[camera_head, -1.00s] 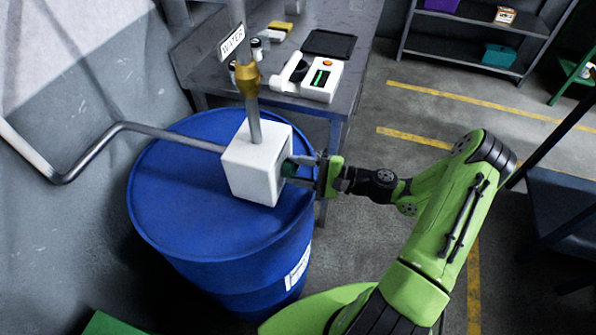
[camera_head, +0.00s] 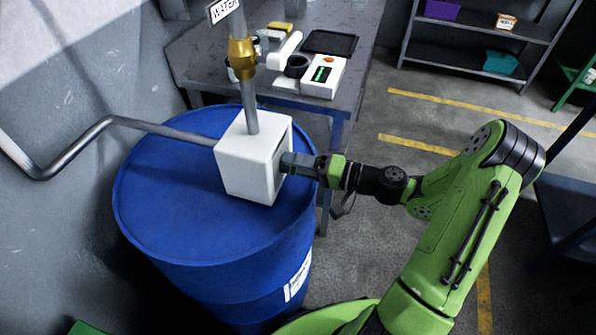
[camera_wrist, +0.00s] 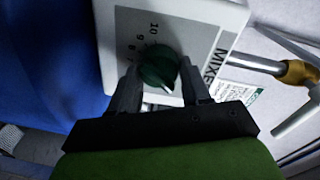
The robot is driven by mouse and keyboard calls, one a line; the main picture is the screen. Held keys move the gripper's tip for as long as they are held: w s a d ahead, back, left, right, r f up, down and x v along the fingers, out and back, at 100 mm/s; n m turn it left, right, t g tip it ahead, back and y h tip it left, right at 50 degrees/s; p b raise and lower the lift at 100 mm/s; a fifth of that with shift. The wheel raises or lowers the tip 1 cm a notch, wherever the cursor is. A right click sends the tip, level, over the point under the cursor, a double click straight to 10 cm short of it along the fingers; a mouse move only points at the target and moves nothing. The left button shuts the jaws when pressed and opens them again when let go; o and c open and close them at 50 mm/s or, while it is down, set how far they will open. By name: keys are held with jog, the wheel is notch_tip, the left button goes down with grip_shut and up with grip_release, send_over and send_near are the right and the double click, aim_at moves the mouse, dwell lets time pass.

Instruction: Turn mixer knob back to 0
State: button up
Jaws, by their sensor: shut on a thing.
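The white mixer box (camera_head: 244,172) sits over the blue drum, on the grey pipe. Its green knob (camera_wrist: 159,66) shows in the wrist view, on the face marked MIXER. Figures 10, 9, 8 and 7 show to the left of the knob. A small pale mark shows at the knob's lower edge; the rest of the scale is hidden. My gripper (camera_wrist: 160,78) has one finger on each side of the knob and is shut on it. In the head view, my gripper (camera_head: 296,165) reaches the box's right face from the right and hides the knob.
The blue drum (camera_head: 170,225) stands under the box. A bent pipe (camera_head: 75,150) runs from the box to the left wall. A brass fitting (camera_head: 242,53) is above the box. A bench (camera_head: 210,55) with instruments stands behind.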

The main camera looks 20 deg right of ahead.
jog(key=n+b, duration=0.4)
jog(key=b, duration=0.1)
jog(key=shift+f, duration=0.3)
jog(key=n+b, duration=0.2)
jog(key=b, duration=0.1)
jog(key=shift+s+r+n, duration=0.1)
jog(key=shift+r+n, duration=0.05)
jog(key=shift+n, duration=0.15)
jog(key=o, duration=1.1)
jog(key=shift+r, duration=0.15)
jog(key=shift+c, duration=0.2)
jog(key=f+p+v, duration=0.1)
jog(key=p+v, duration=0.2)
jog(key=v, duration=1.2)
jog(key=shift+s+r, duration=0.25)
jog(key=shift+s, duration=0.15)
